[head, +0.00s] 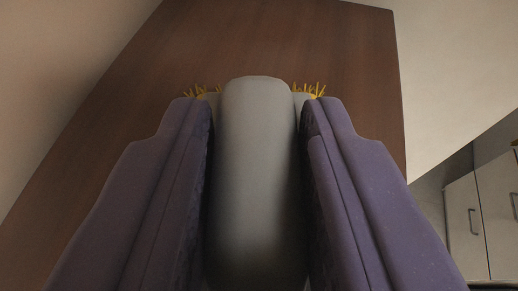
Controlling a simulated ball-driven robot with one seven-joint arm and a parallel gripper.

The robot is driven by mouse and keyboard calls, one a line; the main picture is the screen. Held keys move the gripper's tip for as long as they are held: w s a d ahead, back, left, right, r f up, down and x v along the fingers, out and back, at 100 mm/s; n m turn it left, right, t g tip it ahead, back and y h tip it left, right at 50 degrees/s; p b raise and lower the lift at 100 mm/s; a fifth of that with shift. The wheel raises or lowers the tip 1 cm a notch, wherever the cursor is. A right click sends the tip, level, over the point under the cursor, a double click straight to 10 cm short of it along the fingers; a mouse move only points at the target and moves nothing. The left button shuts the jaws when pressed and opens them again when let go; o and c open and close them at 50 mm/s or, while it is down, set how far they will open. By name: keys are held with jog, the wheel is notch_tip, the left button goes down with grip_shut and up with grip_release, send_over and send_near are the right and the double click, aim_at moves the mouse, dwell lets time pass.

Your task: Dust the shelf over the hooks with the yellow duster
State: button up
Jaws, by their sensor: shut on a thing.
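My gripper (254,100) fills the lower middle of the head view, its two purple fingers shut on the grey handle (258,165) of the yellow duster. Yellow bristles of the duster (310,89) show on both sides beyond the fingertips; the rest of its head is hidden behind the handle. A dark brown wooden surface (270,40), which may be the shelf, spreads behind and above the gripper. I cannot tell whether the bristles touch it. No hooks show.
A pale wall (60,60) lies to the left of the wooden surface. White cabinet doors with handles (465,225) stand at the lower right. The upper right is a bare light surface (455,65).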

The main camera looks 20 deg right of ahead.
jog(key=shift+s+a+f+b, duration=0.2)
jog(key=shift+s+a+b, duration=0.45)
jog(key=shift+s, duration=0.4)
jog(key=shift+s+a+f+b, duration=0.1)
jog(key=shift+s+a+b, duration=0.2)
jog(key=shift+a+b, duration=0.15)
jog(key=shift+s+a+b, duration=0.55)
jog(key=shift+s+b, duration=0.15)
jog(key=shift+s, duration=0.1)
jog(key=shift+s+a+r, duration=0.2)
jog(key=shift+s+r, duration=0.15)
jog(key=shift+s, duration=0.1)
jog(key=shift+s+a+f+b, duration=0.15)
jog(key=shift+s+b, duration=0.05)
jog(key=shift+b, duration=0.45)
jog(key=s+a+b, duration=0.1)
jog(key=s+b, duration=0.1)
jog(key=shift+s+a, duration=0.3)
jog(key=shift+a, duration=0.05)
jog(key=shift+s+a+f+b, duration=0.15)
jog(key=shift+s+a+b, duration=0.25)
jog(key=shift+b, duration=0.4)
jog(key=shift+s+a+b, duration=0.3)
jog(key=shift+s+b, duration=0.1)
jog(key=shift+s, duration=0.15)
jog(key=shift+s+a+b, duration=0.3)
jog(key=shift+s+b, duration=0.05)
jog(key=shift+s, duration=0.15)
jog(key=shift+w+d, duration=0.1)
